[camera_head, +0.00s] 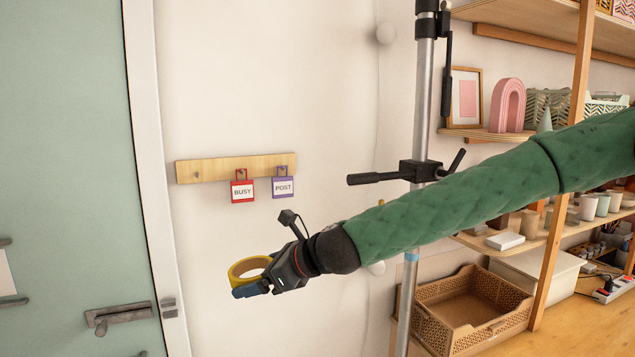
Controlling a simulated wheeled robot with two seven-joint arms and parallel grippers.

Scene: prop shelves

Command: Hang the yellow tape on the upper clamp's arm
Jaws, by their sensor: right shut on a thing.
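My right gripper (258,286) comes in from the right on its green-sleeved arm. It is shut on a roll of yellow tape (236,270), held in free air in front of the white wall. A metal pole (423,100) stands right of the gripper. A black clamp (420,171) sits on it, with a dark arm (375,178) pointing left, above and to the right of the tape. Another black fitting (427,25) is at the pole's top, cut off by the frame edge. The tape is apart from the clamps. My left gripper is not in view.
A wooden rail (235,168) on the wall holds a red BUSY tag (243,188) and a purple POST tag (283,184). A green door (70,150) is at left. Shelves with props and a brown crate (470,308) stand at right, behind my arm.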

